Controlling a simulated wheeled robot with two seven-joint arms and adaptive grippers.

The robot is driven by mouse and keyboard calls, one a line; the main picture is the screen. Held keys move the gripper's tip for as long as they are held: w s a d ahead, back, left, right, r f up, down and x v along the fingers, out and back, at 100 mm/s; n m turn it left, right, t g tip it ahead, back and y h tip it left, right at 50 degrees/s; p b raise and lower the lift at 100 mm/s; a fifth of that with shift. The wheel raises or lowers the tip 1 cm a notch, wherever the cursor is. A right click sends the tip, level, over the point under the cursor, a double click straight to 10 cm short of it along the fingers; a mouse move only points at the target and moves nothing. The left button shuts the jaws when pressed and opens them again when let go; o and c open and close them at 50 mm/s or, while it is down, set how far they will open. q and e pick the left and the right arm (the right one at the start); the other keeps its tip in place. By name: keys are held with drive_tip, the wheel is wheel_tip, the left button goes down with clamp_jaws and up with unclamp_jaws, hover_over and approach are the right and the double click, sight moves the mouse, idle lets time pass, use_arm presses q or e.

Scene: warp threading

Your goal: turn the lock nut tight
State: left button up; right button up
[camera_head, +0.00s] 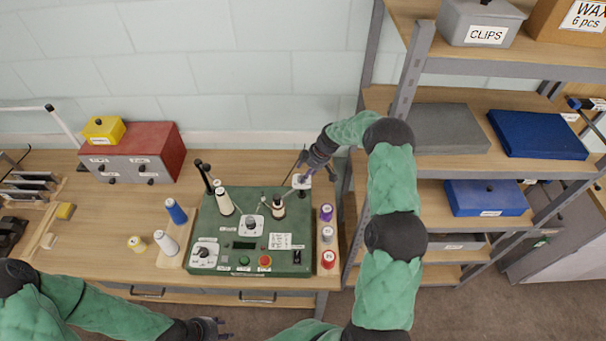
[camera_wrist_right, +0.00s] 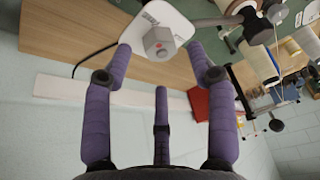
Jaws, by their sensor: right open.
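In the head view the white plate (camera_head: 301,182) is at the back right of the green machine (camera_head: 222,245); the nut is too small to make out there. My right gripper (camera_head: 308,166) is just above and behind the plate. Its purple fingers are open, with tips on either side of the nut and gaps between (camera_wrist_right: 160,52). My left gripper (camera_head: 214,328) is low, in front of the table; its opening is unclear.
Thread cones and spools, including a blue one (camera_head: 176,211) and a purple one (camera_head: 326,212), flank the machine. A red cabinet (camera_head: 150,150) stands at the back left. A shelf rack (camera_head: 407,75) rises close to my right arm.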

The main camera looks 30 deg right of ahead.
drive_tip(key=shift+x, duration=1.75)
drive_tip(key=shift+a, duration=0.1)
drive_tip(key=shift+s, duration=0.1)
drive_tip(key=c, duration=1.1)
